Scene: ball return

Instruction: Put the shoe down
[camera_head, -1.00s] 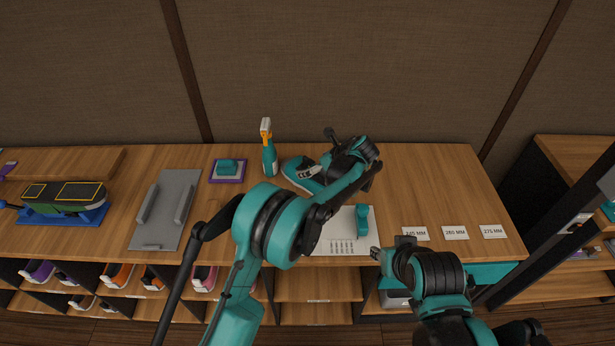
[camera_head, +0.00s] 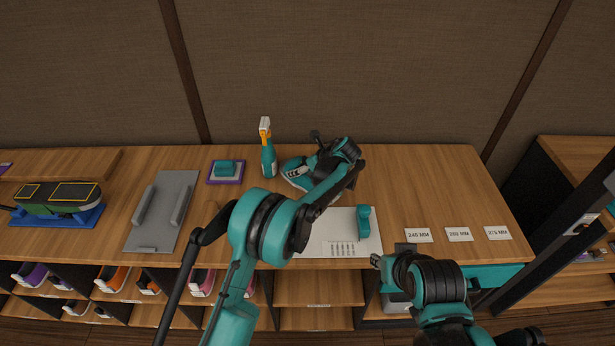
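A teal and grey shoe (camera_head: 295,172) is on or just above the back middle of the wooden counter (camera_head: 420,180), right of the spray bottle. My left arm reaches over it, and the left gripper (camera_head: 322,172) is at the shoe. The wrist and arm hide the fingertips and part of the shoe, so I cannot tell whether the fingers grip it. My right gripper (camera_head: 378,262) is low at the counter's front edge, away from the shoe; its finger opening is too small to judge.
A spray bottle (camera_head: 268,150) stands close left of the shoe. A white sheet (camera_head: 370,240) with a teal block (camera_head: 363,220) lies in front. A grey tray (camera_head: 150,236) is left. Size cards (camera_head: 459,234) lie at the front right. The counter's back right is clear.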

